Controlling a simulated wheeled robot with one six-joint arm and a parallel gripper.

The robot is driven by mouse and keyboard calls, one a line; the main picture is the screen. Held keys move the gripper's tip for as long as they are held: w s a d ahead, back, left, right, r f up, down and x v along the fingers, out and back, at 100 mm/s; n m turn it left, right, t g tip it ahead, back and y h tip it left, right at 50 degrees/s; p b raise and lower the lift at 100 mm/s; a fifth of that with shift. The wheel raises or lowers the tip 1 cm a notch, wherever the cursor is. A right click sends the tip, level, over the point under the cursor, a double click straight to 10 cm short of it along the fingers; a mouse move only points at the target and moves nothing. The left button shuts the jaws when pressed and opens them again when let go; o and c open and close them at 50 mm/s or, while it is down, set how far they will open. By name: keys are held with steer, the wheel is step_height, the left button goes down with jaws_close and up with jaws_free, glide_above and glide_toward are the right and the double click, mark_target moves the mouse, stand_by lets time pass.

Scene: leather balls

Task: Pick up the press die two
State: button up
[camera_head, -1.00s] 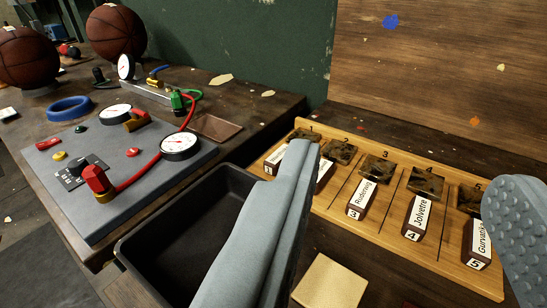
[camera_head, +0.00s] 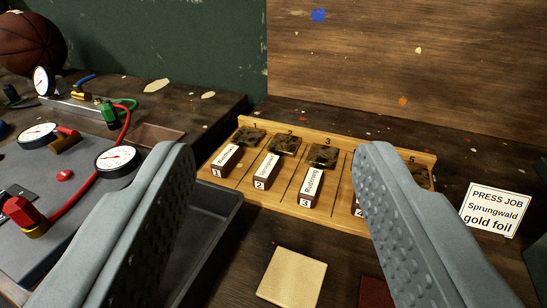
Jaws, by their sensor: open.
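The press die two (camera_head: 266,171) is a dark block with a white label and the number 2. It lies in the second slot of a wooden rack (camera_head: 280,207), between die 1 (camera_head: 226,160) and die 3 (camera_head: 312,187). A dark mottled piece (camera_head: 285,144) sits behind it. My gripper (camera_head: 270,155) is open and empty, its two grey ribbed fingers spread wide on either side of the dies, nearer the camera. The right finger hides much of slots 4 and 5. None of the dies is between the pads in a grip.
A black tray (camera_head: 217,237) lies left of the rack, partly behind the left finger. A gold square (camera_head: 292,277) and a dark red piece (camera_head: 375,293) lie in front. A "PRESS JOB Sprungwald gold foil" card (camera_head: 495,210) is at right. A gauge panel (camera_head: 70,205) is at left.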

steer(key=shift+o, duration=0.2)
steer(key=o, duration=0.7)
steer(key=shift+w, duration=0.25)
steer(key=shift+o, duration=0.5)
steer(key=w+d+f+m+g, duration=0.1)
steer(key=w+d+m+g, duration=0.1)
steer(key=w+m+g, duration=0.5)
steer(key=w+m, duration=0.4)
steer(key=w, duration=0.2)
steer(key=shift+d+f+g+y, duration=0.25)
steer(key=shift+f+g+y, duration=0.05)
steer(key=shift+g, duration=0.1)
steer(key=m+g+y, duration=0.4)
steer(key=m+g, duration=0.4)
steer(key=m, duration=0.3)
glide_above(268, 165)
steer(key=s+d, duration=0.3)
steer(key=d, duration=0.4)
step_height(268, 165, down, 3)
steer(key=x, duration=1.7)
steer(key=shift+w+f, duration=0.25)
